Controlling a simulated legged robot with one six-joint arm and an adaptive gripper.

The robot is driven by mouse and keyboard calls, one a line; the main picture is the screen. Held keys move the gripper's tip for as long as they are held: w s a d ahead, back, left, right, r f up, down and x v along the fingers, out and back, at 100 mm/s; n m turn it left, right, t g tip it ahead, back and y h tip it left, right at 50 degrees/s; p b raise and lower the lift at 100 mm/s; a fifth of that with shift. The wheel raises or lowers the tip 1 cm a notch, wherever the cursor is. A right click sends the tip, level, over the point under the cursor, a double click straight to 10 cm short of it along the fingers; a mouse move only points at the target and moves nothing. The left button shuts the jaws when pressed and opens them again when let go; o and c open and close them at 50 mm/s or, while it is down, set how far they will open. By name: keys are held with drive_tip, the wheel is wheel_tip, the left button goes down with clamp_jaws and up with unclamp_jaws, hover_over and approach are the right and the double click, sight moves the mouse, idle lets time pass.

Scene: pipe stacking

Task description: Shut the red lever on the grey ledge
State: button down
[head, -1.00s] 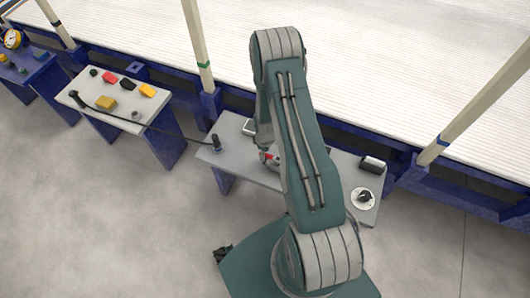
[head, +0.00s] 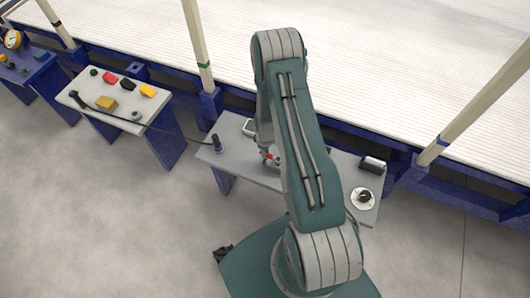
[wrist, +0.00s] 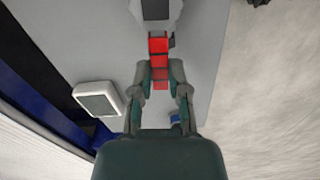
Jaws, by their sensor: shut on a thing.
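The red lever (wrist: 159,47) shows in the wrist view over the grey ledge (wrist: 199,62), running from a grey fitting at the top of the picture down between my fingers. My gripper (wrist: 160,75) is shut on the lever, one finger on each side. In the head view a small red part of the lever (head: 268,155) shows beside my gripper (head: 267,158) on the ledge (head: 235,160). My arm hides most of the lever and the middle of the ledge there.
A white-framed box (wrist: 97,98) lies left of my gripper in the wrist view. A black upright plug (head: 216,143) with a cable stands at the ledge's left end. A round dial (head: 363,198) and a dark box (head: 372,164) are at its right end. Another table (head: 125,120) holds coloured blocks.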

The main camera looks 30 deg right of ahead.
drive_tip(key=d+m, duration=0.1)
drive_tip(key=m, duration=0.1)
drive_tip(key=d+m, duration=0.1)
drive_tip(key=m, duration=0.2)
drive_tip(key=shift+w+d, duration=0.15)
drive_tip(key=shift+w, duration=0.25)
drive_tip(key=m, duration=0.1)
drive_tip(key=d+m, duration=0.1)
drive_tip(key=m, duration=0.1)
drive_tip(key=shift+d+m, duration=0.3)
drive_tip(key=d+m, duration=0.1)
drive_tip(key=m, duration=0.1)
drive_tip(key=s+d+m, duration=0.1)
drive_tip(key=m, duration=0.1)
drive_tip(key=shift+m, duration=0.3)
drive_tip(key=shift+s+d+m, duration=0.3)
drive_tip(key=shift+d+m, duration=0.05)
drive_tip(key=shift+m, duration=0.6)
drive_tip(key=shift+s+d+m, duration=0.3)
drive_tip(key=shift+m, duration=0.65)
drive_tip(key=shift+f, duration=0.1)
drive_tip(key=c, duration=0.6)
unclamp_jaws()
